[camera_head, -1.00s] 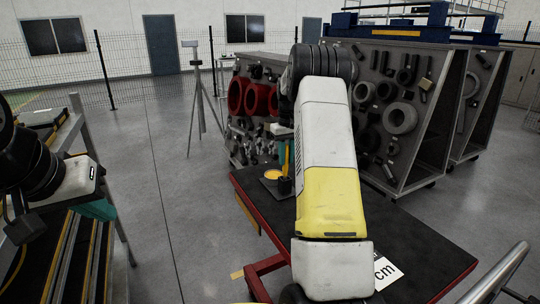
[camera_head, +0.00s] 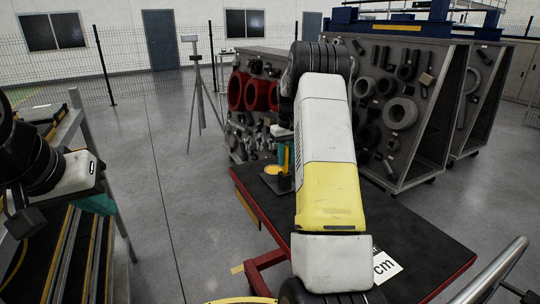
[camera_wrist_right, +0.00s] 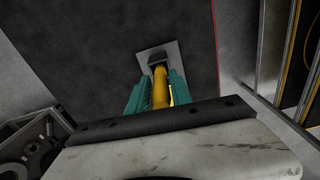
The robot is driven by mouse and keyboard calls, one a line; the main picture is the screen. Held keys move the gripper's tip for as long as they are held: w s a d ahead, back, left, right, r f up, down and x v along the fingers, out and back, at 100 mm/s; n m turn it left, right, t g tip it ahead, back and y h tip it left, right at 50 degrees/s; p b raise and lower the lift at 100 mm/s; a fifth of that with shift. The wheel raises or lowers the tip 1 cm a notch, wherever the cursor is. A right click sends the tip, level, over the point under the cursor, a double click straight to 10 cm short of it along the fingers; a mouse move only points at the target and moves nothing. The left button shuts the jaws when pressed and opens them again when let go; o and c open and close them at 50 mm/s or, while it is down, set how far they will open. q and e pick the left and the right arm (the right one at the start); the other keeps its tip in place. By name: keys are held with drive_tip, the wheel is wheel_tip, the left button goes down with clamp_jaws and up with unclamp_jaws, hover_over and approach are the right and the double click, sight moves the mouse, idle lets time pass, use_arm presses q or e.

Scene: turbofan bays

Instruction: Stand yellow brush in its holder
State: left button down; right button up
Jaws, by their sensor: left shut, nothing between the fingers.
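The yellow brush (camera_wrist_right: 161,85) is between the teal fingers of my right gripper (camera_wrist_right: 160,92) in the right wrist view, and the fingers close on it from both sides. Its far end meets the dark socket of the holder (camera_wrist_right: 172,53), which has a square grey plate. I cannot tell whether the end is inside the socket. In the head view, the brush (camera_head: 287,158) looks upright above the dark holder (camera_head: 280,184), partly hidden by my right arm. My left gripper (camera_head: 98,205) is shut and empty at the left, beside the metal rack.
The holder stands on a dark table (camera_head: 430,245) with red edges. A yellow disc (camera_head: 272,169) lies near the holder. A white card (camera_head: 386,265) lies at the right. A board of grey and red parts (camera_head: 262,95) stands behind the table. Open floor lies left of it.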

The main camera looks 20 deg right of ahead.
sight(287, 147)
drive_tip(key=o, duration=0.3)
drive_tip(key=shift+r, duration=0.1)
wheel_tip(287, 147, up, 7)
drive_tip(key=shift+r, duration=0.3)
idle(0.4)
